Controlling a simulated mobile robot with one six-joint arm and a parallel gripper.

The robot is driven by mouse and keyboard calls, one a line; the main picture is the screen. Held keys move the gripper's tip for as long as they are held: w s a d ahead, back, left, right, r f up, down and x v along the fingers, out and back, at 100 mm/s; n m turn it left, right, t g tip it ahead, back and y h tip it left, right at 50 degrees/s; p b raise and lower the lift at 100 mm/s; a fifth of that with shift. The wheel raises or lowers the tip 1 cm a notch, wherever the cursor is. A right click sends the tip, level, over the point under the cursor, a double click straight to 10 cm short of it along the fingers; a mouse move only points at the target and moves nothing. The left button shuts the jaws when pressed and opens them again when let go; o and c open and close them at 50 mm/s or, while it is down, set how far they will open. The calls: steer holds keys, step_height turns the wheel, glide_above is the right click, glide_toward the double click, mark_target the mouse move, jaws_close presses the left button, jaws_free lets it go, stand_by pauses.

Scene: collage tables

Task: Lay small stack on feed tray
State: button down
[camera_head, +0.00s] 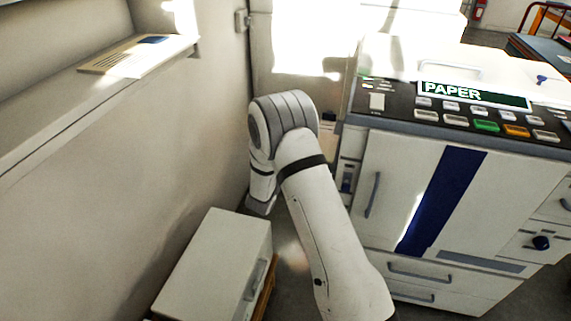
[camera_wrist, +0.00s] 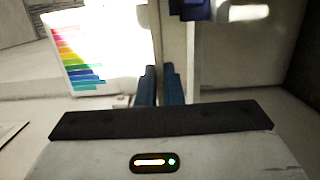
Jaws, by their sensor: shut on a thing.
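In the wrist view my gripper (camera_wrist: 159,88) has its two dark blue fingers close together. They are shut on a thin pale thing, seen nearly edge-on, which I take to be the small stack (camera_wrist: 161,62). Its full outline is hard to make out against the pale background. In the head view the gripper and its load are hidden behind my bent arm, beside the left side of the white machine marked PAPER (camera_head: 380,170). I cannot pick out the feed tray for certain.
A bright sheet with coloured bars (camera_wrist: 80,45) shows left of my fingers. A wall shelf (camera_head: 60,115) bears a flat pale board (camera_head: 120,58). The gap between wall and machine is narrow.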

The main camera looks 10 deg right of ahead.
steer(key=x, duration=0.4)
steer(key=a+b+x, duration=0.1)
steer(key=x, duration=0.3)
steer(key=b+x, duration=0.1)
steer(key=x, duration=0.3)
steer(key=shift+w+a+f, duration=0.1)
steer(key=shift+w, duration=0.4)
steer(key=shift+w+f+b, duration=0.2)
steer(key=shift+f+b, duration=1.5)
steer(key=shift+f, duration=1.05)
steer(key=c, duration=1.5)
jaws_free()
steer(key=p+v, duration=0.1)
steer(key=v, duration=0.6)
steer(key=shift+s, duration=0.35)
